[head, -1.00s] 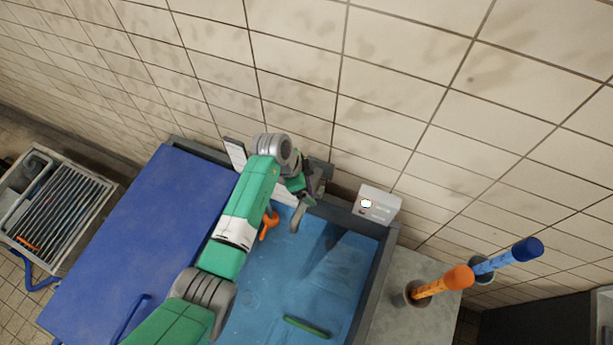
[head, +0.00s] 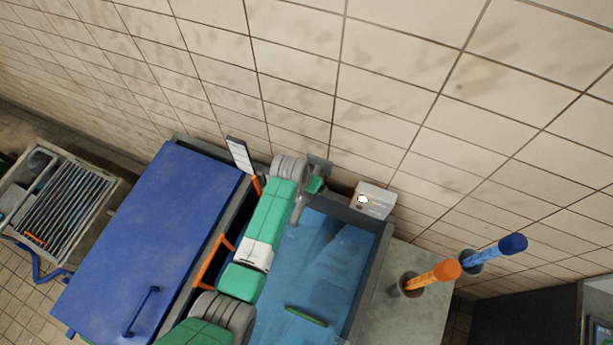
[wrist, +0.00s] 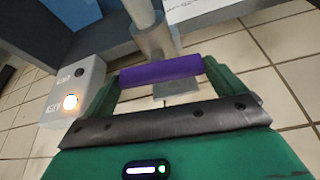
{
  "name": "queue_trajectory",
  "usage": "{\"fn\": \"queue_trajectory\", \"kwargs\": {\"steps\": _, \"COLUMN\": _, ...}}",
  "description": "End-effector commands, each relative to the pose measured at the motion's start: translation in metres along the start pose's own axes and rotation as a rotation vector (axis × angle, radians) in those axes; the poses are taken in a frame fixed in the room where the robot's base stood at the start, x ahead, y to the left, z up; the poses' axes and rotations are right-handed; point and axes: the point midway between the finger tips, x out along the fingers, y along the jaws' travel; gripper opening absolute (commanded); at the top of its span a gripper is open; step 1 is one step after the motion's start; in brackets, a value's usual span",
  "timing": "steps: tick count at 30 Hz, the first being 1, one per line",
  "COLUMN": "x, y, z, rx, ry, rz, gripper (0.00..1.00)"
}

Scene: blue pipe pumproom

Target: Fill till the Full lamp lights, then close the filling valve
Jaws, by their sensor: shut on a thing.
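In the wrist view my gripper (wrist: 163,72) is shut on a purple bar-shaped handle, apparently the filling valve's (wrist: 160,70). A grey pipe stands just behind the handle. In the head view my arm hides most of my gripper (head: 315,187), which is at the wall side of the tank by a grey spout (head: 298,210). A pale lamp box (head: 375,201) stands on the tank's back right corner. One of its lamps (wrist: 70,102) glows and the other (wrist: 78,72) is dark; their labels are too small and turned to read surely. The tank holds blue water (head: 330,265).
A green stick (head: 306,316) lies in the tank. A blue lid (head: 160,230) covers the left side, with an orange handle (head: 212,262) beside it. A grey crate (head: 55,205) is far left.

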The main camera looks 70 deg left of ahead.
Motion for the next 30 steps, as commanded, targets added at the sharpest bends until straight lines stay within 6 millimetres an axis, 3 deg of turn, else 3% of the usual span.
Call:
{"fn": "queue_trajectory", "kwargs": {"steps": 10, "x": -0.0012, "y": 0.0012, "z": -0.0016, "rx": -0.124, "ry": 0.002, "rz": -0.051, "gripper": 0.72}}
{"fn": "queue_trajectory", "kwargs": {"steps": 27, "x": -0.0004, "y": 0.0006, "z": -0.0010, "rx": -0.152, "ry": 0.002, "rz": -0.062, "gripper": 0.72}}
{"fn": "queue_trajectory", "kwargs": {"steps": 28, "x": -0.0003, "y": 0.0007, "z": -0.0009, "rx": -0.152, "ry": 0.002, "rz": -0.062, "gripper": 0.99}}
{"fn": "queue_trajectory", "kwargs": {"steps": 30, "x": -0.0003, "y": 0.0007, "z": -0.0008, "rx": -0.151, "ry": 0.001, "rz": -0.061, "gripper": 1.00}}
